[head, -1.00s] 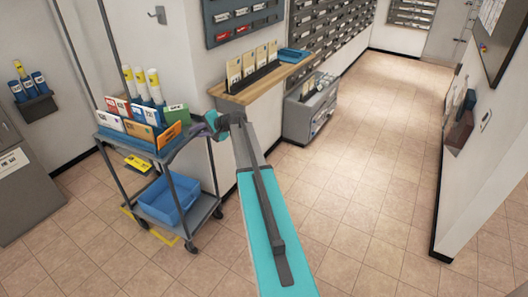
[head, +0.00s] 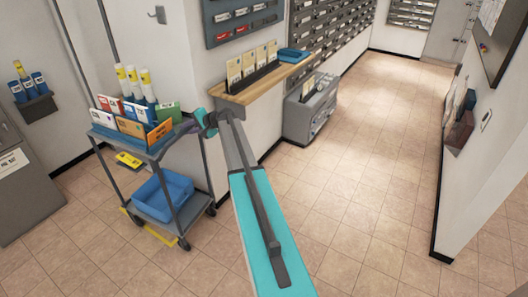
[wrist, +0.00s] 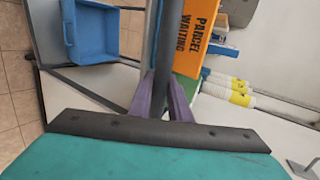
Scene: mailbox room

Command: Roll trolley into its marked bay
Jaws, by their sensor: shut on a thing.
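The grey trolley (head: 200,203) stands at the left in the head view. Its top tray carries coloured files (head: 130,125) and several yellow-capped tubes (head: 134,82); a blue bin (head: 163,194) sits on its lower shelf. Yellow floor tape (head: 157,237) shows beneath and beside the trolley's near side; the rest of the marking is hidden under it. My gripper (head: 188,127) is at the trolley's right upper side. In the wrist view its purple fingers (wrist: 160,88) are closed around a dark upright bar (wrist: 165,50) of the trolley. An orange file reading "PARCEL WAITING" (wrist: 200,38) is beside it.
A wall corner and a wooden shelf (head: 262,82) with files are close right of the trolley. A grey box (head: 312,108) stands on the floor beyond. A grey cabinet (head: 18,165) is at far left. The tiled floor (head: 370,170) at right is clear.

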